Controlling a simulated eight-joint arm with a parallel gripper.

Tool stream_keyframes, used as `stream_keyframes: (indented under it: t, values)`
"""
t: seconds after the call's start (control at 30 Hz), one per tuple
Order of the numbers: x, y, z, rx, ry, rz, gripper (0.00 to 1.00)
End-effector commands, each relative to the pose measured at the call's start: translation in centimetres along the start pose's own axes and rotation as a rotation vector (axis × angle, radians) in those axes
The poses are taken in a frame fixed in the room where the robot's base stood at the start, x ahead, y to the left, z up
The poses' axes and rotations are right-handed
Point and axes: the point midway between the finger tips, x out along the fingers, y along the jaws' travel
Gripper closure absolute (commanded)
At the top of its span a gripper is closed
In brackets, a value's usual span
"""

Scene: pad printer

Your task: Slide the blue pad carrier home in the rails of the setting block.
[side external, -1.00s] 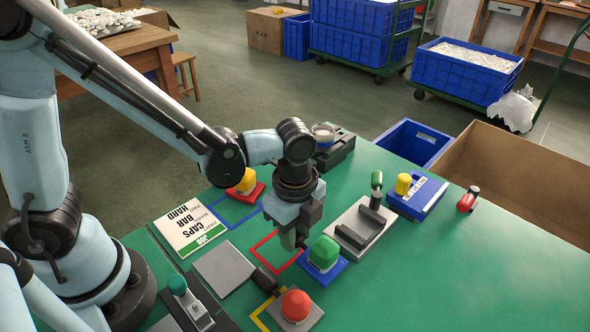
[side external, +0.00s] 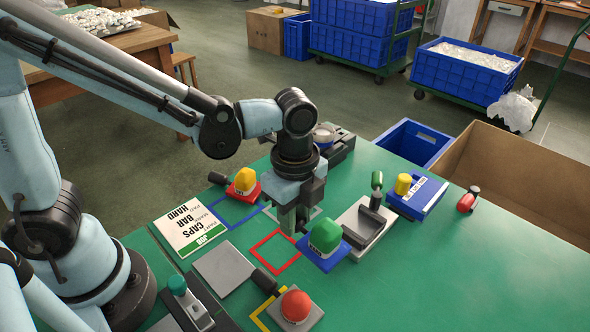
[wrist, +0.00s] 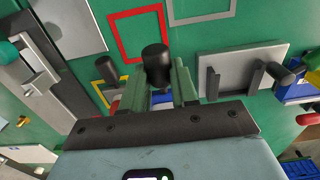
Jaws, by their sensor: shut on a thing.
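The blue pad carrier (side external: 324,258) has a square blue base and a green pad (side external: 326,233). My gripper (side external: 290,224) is shut on its dark handle, which shows between the fingers in the wrist view (wrist: 157,64). The carrier seems held above the table, slightly tilted. The grey setting block (side external: 352,248) with dark rails (side external: 374,219) is just right of the carrier, whose corner overlaps the block's near-left edge in the side view. I cannot tell whether they touch. The block is clear in the wrist view (wrist: 228,72), its rails empty. Most of the carrier is hidden there.
A red carrier with yellow pad (side external: 243,183) sits behind left; a grey carrier with red pad (side external: 295,306) sits in front. A blue block with yellow knob (side external: 418,198) stands right of the setting block. The red outline (side external: 276,251) is empty. The right front table is clear.

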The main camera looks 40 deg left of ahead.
Motion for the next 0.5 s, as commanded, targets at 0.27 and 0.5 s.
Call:
stream_keyframes:
  t: [0.27, 0.5]
  values:
    - [-0.21, 0.01, 0.0, 0.0, 0.0, 0.0, 1.0]
    - [-0.24, -0.9, 0.45, -0.004, 0.006, 0.002, 1.0]
